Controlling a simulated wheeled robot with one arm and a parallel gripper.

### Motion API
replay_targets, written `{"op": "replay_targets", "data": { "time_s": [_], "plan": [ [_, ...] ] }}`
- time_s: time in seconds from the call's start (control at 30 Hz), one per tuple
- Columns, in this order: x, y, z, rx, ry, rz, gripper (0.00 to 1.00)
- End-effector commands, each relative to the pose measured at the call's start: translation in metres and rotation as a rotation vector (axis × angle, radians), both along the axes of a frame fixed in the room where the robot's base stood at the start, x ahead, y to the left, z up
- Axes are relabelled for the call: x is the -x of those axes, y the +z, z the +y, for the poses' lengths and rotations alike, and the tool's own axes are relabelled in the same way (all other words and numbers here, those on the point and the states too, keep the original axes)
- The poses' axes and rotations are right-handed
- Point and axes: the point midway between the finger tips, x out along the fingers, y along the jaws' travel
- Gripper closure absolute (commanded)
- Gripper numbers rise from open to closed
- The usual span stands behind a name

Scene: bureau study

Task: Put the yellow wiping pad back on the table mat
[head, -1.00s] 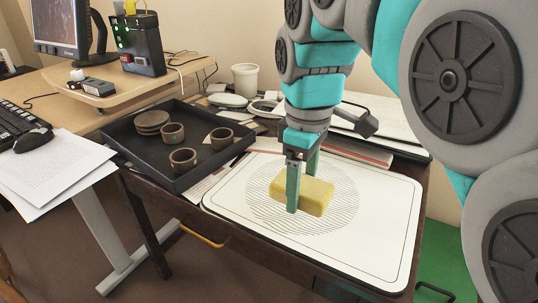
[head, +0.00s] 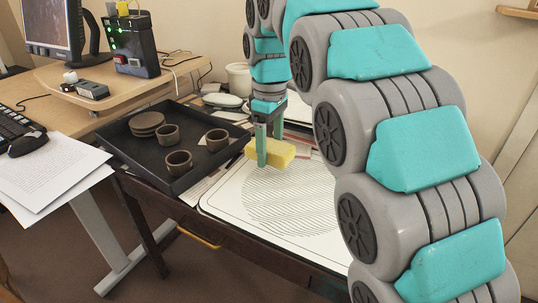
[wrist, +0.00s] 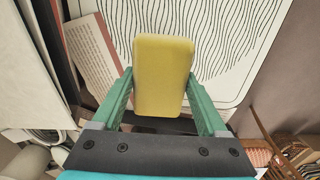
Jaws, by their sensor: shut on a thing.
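My gripper (head: 269,147) is shut on the yellow wiping pad (head: 284,151), a plain block, with one green finger on each side. In the head view it holds the pad over the back edge of the white table mat (head: 226,201). The wrist view shows the pad (wrist: 163,75) between the fingers, with the mat's wavy-line pattern (wrist: 265,40) behind it. The pad appears raised above the mat, but the exact gap is hard to judge. My arm hides the mat's right part in the head view.
A black tray (head: 208,166) with several small brown cups and stacked discs stands left of the mat. Papers (wrist: 92,55) lie near the mat's edge. A white cup (head: 238,77) stands behind. The mat's visible front and middle are clear.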

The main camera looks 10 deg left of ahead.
Motion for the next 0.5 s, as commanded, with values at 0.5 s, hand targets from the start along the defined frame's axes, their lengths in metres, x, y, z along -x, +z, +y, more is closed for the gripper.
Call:
{"op": "replay_targets", "data": {
  "time_s": [0.5],
  "plan": [
    [-0.007, -0.028, 0.004, 0.002, -0.001, 0.005, 0.76]
  ]
}}
